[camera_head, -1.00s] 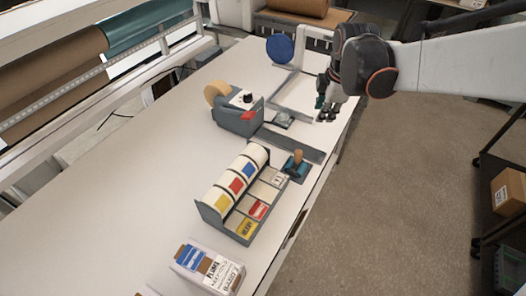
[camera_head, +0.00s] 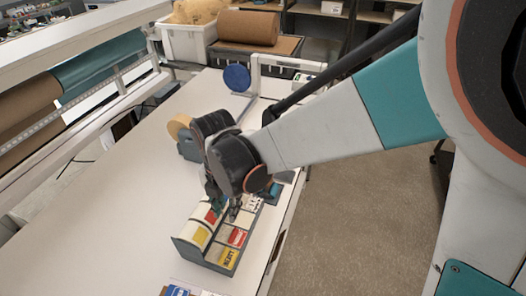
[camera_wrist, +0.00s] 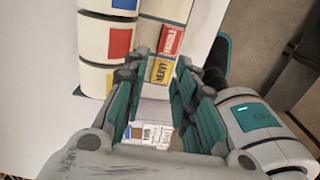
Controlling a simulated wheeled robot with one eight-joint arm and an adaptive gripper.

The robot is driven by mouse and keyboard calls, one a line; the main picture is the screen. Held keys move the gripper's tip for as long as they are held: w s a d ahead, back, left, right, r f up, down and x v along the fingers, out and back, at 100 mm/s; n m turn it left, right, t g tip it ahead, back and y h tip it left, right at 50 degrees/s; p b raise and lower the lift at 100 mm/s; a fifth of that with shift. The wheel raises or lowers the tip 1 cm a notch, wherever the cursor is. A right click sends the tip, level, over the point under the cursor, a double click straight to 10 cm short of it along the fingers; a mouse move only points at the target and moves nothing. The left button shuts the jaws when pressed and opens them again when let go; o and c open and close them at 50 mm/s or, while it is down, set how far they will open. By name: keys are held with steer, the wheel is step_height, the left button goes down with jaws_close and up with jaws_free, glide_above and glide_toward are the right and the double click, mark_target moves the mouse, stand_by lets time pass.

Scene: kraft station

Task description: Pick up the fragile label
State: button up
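The fragile label is a red card (camera_wrist: 171,41) in the label dispenser's front tray, its word readable in the wrist view; it is also the red card (camera_head: 237,237) in the head view. The yellow heavy label (camera_wrist: 161,71) lies beside it. My gripper (camera_wrist: 162,62) is open and empty above the dispenser, its teal-padded fingers apart on either side of the yellow label in the wrist view. In the head view my gripper (camera_head: 226,210) hangs over the dispenser's middle, and my wrist hides part of the dispenser.
The dispenser (camera_head: 187,249) has label rolls behind its card compartments. A tape machine with a tan roll (camera_head: 178,127) stands farther back, partly hidden. A small printed box (camera_wrist: 150,134) lies near the front. The table (camera_head: 120,220) is clear on the left.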

mark_target(232, 236)
step_height(232, 236, down, 13)
steer(key=b, duration=0.7)
steer(key=shift+w+r+b, duration=0.1)
steer(key=shift+w+b, duration=0.05)
steer(key=shift+b, duration=0.2)
steer(key=shift+r, duration=0.1)
jaws_close()
